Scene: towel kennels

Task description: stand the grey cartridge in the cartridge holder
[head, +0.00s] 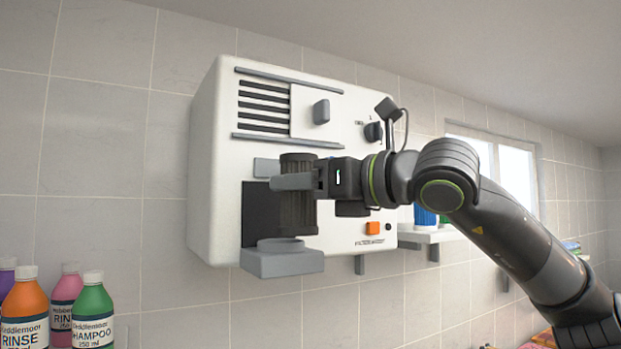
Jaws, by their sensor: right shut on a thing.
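My right gripper (294,181) comes in from the right and is shut on the dark grey ribbed cartridge (298,216). The cartridge is upright, with one grey finger across its upper half. The cartridge holder (283,262) is a grey block with a round collar, at the lower front of the white wall unit. The cartridge's lower end is just above the collar and slightly to its right in the picture. I cannot tell whether they touch. A dark panel (262,212) lies behind the cartridge. My left gripper is not in view.
The white unit (228,110) on the tiled wall has a vent, a sliding cover with a grey handle (321,111), a dark knob (373,131) and an orange button (372,228). Bottles (92,312) stand at lower left. A shelf (428,236) is behind my right arm.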

